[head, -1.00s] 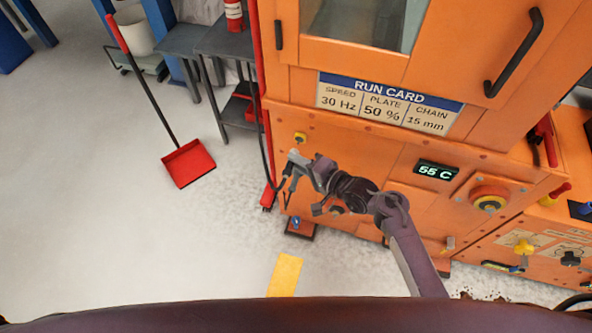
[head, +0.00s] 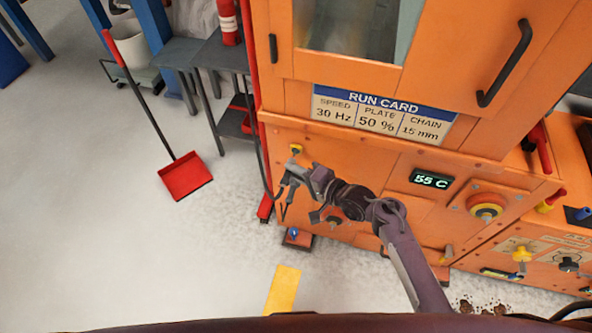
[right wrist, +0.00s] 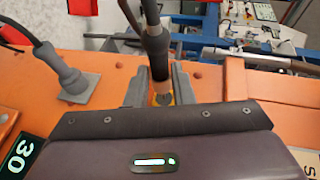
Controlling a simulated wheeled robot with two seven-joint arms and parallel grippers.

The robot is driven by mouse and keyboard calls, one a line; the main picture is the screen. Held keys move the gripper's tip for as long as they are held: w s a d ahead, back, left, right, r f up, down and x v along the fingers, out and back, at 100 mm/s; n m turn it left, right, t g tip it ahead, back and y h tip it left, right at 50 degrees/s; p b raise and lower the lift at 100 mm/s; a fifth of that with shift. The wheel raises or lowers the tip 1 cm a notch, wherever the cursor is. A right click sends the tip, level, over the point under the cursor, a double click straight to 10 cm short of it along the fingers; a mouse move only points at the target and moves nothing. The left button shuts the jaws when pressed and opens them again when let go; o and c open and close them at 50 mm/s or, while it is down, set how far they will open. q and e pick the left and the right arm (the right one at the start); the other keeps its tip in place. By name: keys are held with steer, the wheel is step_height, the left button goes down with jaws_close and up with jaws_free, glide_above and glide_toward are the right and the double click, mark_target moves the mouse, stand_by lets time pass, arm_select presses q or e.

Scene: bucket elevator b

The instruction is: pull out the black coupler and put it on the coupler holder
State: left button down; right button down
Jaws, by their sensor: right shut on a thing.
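The black coupler (right wrist: 160,66) is upright in the right wrist view, with a dark cable running up from it. My right gripper (right wrist: 160,86) is shut around it, one grey finger on each side. A yellow ring shows at the coupler's lower end, against the orange panel; I cannot tell whether the coupler is still seated there. In the head view my right gripper (head: 288,181) is at the lower left of the orange machine, and the coupler is too small to make out clearly. I cannot identify the coupler holder with certainty. My left gripper is not in view.
A grey plug-like fitting (right wrist: 72,80) with a black cable stands beside the gripper. A red dustpan (head: 186,176) lies on open floor to the left.

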stand_by(0.6)
steer(key=shift+r, duration=0.1)
steer(key=shift+p, duration=0.35)
steer(key=shift+p, duration=0.3)
stand_by(0.3)
steer(key=shift+w+d+b, duration=0.3)
steer(key=shift+w, duration=0.5)
steer(key=shift+w+d+b, duration=0.25)
steer(key=shift+w+b, duration=0.05)
steer(key=shift+w, duration=0.45)
steer(key=c, duration=1.2)
jaws_free()
steer(key=shift+o, duration=0.2)
